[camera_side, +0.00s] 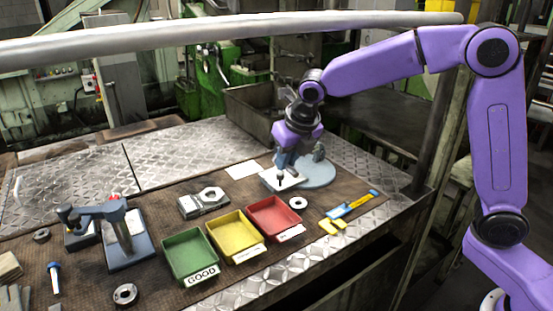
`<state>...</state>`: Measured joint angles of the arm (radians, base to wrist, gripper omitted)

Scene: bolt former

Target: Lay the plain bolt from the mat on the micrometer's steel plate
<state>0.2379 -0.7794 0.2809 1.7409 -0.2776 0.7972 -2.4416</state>
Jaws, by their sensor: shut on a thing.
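My gripper (283,166) points down at the back of the bench and is shut on a small dark piece, which I take to be the plain bolt (281,178). The fingers hide most of it. It is over a small pale mat (270,183); I cannot tell whether it touches it. A grey-blue bench instrument with a steel base plate (128,256) and a curved arm stands at the left, and appears to be the micrometer. My gripper is far to the right of and behind it.
Green (190,256), yellow (235,235) and red (274,217) trays stand between my gripper and the instrument. A block with a hex nut (203,201) lies behind them. A pale round disc (320,173) is right of my gripper. A blue-topped bolt (54,277) is at far left.

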